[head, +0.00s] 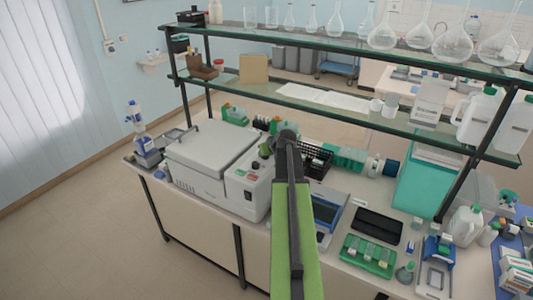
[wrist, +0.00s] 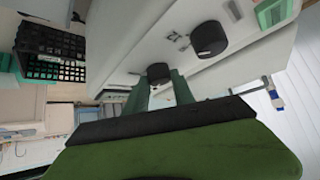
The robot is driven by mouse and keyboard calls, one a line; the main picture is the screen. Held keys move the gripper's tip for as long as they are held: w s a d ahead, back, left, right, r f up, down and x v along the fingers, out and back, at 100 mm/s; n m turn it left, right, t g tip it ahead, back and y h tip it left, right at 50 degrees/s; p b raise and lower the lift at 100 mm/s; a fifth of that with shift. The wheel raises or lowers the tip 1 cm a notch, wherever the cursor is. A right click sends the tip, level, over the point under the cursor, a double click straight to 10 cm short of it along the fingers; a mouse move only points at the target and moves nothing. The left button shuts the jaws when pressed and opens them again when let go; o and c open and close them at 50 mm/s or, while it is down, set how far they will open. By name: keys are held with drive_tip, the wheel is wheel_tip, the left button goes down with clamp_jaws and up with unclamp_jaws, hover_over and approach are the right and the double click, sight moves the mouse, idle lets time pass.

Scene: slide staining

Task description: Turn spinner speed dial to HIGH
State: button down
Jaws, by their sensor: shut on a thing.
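The spinner (head: 205,160) is a white machine with a closed lid and a sloped control panel (head: 242,178) at its right end, in the head view. In the wrist view its panel carries two round black dials. One dial (wrist: 158,71) is between the tips of my gripper (wrist: 159,80), whose two green fingers are closed on its sides. The other dial (wrist: 209,38) stands free to the upper right. The dial markings are too small to read, so I cannot tell the setting. In the head view my arm hides most of the held dial.
A black rack (head: 317,157) stands behind my arm, and it also shows at the upper left of the wrist view (wrist: 50,42). A glass shelf (head: 310,105) runs above the bench. A green tray (head: 368,256) lies to the right.

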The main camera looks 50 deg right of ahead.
drive_tip(key=m+g+h, duration=0.1)
drive_tip(key=m, duration=0.1)
drive_tip(key=m+g+h, duration=0.1)
drive_tip(key=m, duration=0.1)
drive_tip(key=m+g+h, duration=0.1)
drive_tip(key=m, duration=0.1)
drive_tip(key=shift+w+a+h, duration=0.25)
drive_tip(key=shift+a+h, duration=0.05)
drive_tip(key=shift+h, duration=0.1)
drive_tip(key=m+g, duration=0.1)
drive_tip(key=m, duration=0.1)
drive_tip(key=m+g+h, duration=0.1)
drive_tip(key=m+g, duration=0.1)
drive_tip(key=m, duration=0.1)
drive_tip(key=shift+w+g+h, duration=0.1)
drive_tip(key=shift+g+h, duration=0.2)
drive_tip(key=shift+a+m, duration=0.1)
drive_tip(key=shift+m, duration=0.3)
drive_tip(key=c, duration=1.3)
unclamp_jaws()
drive_tip(key=shift+c, duration=0.2)
drive_tip(key=p+v, duration=1.2)
drive_tip(key=v, duration=0.5)
drive_tip(key=shift+a, duration=0.15)
